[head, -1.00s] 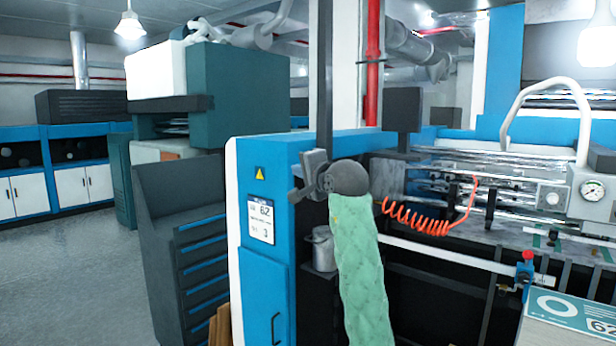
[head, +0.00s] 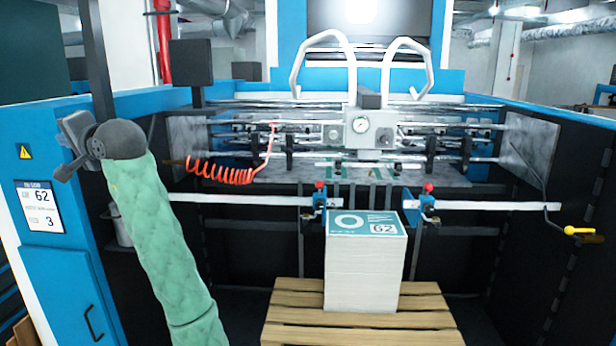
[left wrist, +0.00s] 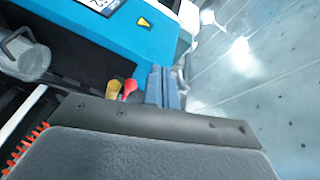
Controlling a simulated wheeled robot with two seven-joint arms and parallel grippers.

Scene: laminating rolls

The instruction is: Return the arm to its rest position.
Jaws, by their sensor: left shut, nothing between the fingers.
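My left arm (head: 158,235), in a green quilted sleeve, rises from the bottom of the head view in front of the blue machine. My left gripper (head: 70,150) is raised at its end, left of the dark wrist joint, before the blue side cabinet (head: 60,265). In the left wrist view its fingers (left wrist: 164,88) are together, with nothing between them. My right arm and gripper do not show.
A stack of white sheets (head: 365,272) stands on a wooden pallet (head: 290,314) right of my arm. A red coiled hose (head: 222,174) hangs behind it. A metal can (left wrist: 22,57) shows in the left wrist view. Pale floor (left wrist: 270,75) lies beyond the cabinet.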

